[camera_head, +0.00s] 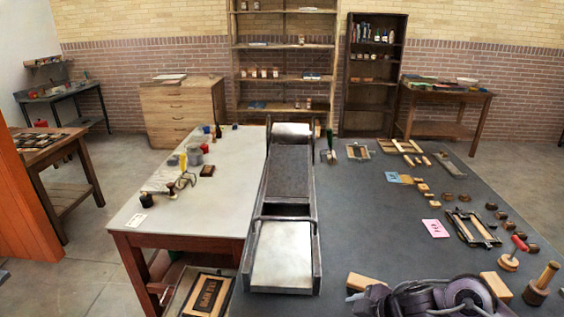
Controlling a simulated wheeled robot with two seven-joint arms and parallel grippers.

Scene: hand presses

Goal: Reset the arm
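A dark grey, jointed arm part (455,296) shows at the bottom right edge, low over the dark table; it looks like my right arm. Its left end (375,300) is dark and partly cut off by the picture's lower edge. I cannot make out fingertips or whether it holds anything. My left gripper is not in view.
A long press bed (283,252) runs between the pale tabletop (228,168) and the dark tabletop (365,215). Wooden blocks (365,282), a wood-handled tool (541,284) and a red-handled tool (514,252) lie near the arm. The dark table's middle is clear.

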